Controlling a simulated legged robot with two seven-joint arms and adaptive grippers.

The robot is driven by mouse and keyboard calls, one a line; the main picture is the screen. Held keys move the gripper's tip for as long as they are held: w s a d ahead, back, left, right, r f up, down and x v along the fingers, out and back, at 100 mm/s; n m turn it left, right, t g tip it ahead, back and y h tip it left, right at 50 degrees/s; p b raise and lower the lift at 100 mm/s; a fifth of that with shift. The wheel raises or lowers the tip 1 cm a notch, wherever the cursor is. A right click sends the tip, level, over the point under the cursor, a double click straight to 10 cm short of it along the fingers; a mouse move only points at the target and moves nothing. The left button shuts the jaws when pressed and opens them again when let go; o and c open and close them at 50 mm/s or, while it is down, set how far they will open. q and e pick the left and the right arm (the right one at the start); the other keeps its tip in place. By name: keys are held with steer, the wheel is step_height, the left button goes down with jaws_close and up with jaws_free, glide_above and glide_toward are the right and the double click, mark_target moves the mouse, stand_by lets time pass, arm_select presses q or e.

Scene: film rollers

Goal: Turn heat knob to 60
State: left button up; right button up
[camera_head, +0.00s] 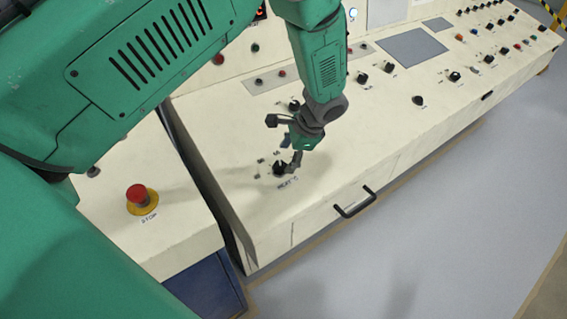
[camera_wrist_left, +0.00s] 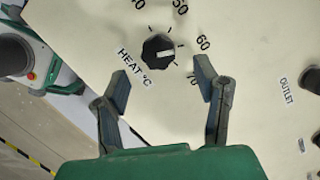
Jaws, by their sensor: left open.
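The heat knob (camera_wrist_left: 158,50) is a round black knob on the cream panel, beside the print "HEAT °C". Its pale mark seems to lie toward the side of the 60 label (camera_wrist_left: 203,42); I cannot tell the exact setting. In the head view my left gripper (camera_head: 285,146) hangs over the knob. Contact is not clear. My right gripper is out of view.
A red stop button (camera_head: 137,196) stands on the separate left panel. Other black knobs (camera_head: 418,100) and small buttons spread to the right and back. A black handle (camera_head: 355,202) sticks out of the front face. An "OUTLET" label (camera_wrist_left: 286,90) lies right of the heat dial.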

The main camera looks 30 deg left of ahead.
arm_select(q)
steer(key=v, duration=0.6)
steer(key=shift+d+r, duration=0.2)
steer(key=shift+r, duration=0.2)
